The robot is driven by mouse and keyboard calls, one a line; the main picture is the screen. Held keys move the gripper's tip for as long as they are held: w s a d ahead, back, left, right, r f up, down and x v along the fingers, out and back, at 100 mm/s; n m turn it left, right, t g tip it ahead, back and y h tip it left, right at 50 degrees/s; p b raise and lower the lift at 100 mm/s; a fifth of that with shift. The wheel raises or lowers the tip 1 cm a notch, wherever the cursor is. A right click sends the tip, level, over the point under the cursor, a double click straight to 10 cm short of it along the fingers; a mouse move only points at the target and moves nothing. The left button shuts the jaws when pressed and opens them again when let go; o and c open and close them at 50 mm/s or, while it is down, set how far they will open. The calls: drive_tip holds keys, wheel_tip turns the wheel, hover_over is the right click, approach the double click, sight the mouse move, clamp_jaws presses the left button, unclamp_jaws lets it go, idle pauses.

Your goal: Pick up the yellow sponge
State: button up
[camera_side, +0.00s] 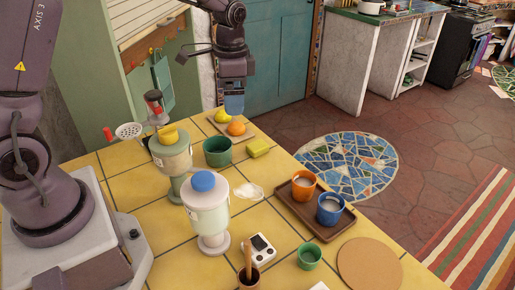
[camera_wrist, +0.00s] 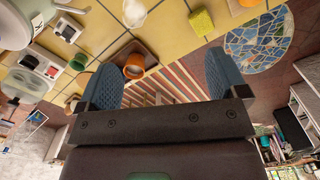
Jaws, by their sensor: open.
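The yellow sponge (camera_side: 258,147) lies on the yellow tiled counter near its far edge, right of the green bowl (camera_side: 217,152). In the wrist view the sponge (camera_wrist: 201,22) shows near the top, right of centre, and looks yellow-green. My gripper (camera_side: 235,104) hangs above the far end of the counter, higher than the sponge and a little left of it in the side view. In the wrist view its two blue finger pads stand wide apart with nothing between them (camera_wrist: 163,78). The gripper is open and apart from the sponge.
A brown tray (camera_side: 307,223) holds an orange mug (camera_side: 303,186) and a blue mug (camera_side: 330,208). Two dispensers (camera_side: 208,215) stand nearer the arm base. A clear crumpled-looking item (camera_side: 249,190) lies near the sponge. A board with fruit (camera_side: 232,126) lies beyond the bowl.

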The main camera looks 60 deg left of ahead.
drive_tip(key=w+a+f+m, duration=0.3)
drive_tip(key=w+f+m, duration=0.3)
drive_tip(key=f, duration=0.3)
drive_tip(key=m, duration=0.6)
hover_over(258, 145)
wheel_tip(258, 145, down, 6)
drive_tip(key=shift+w+f, duration=0.15)
wheel_tip(258, 145, down, 6)
drive_tip(key=shift+a+r, duration=0.1)
drive_tip(key=shift+r, duration=0.1)
drive_tip(key=c, duration=1)
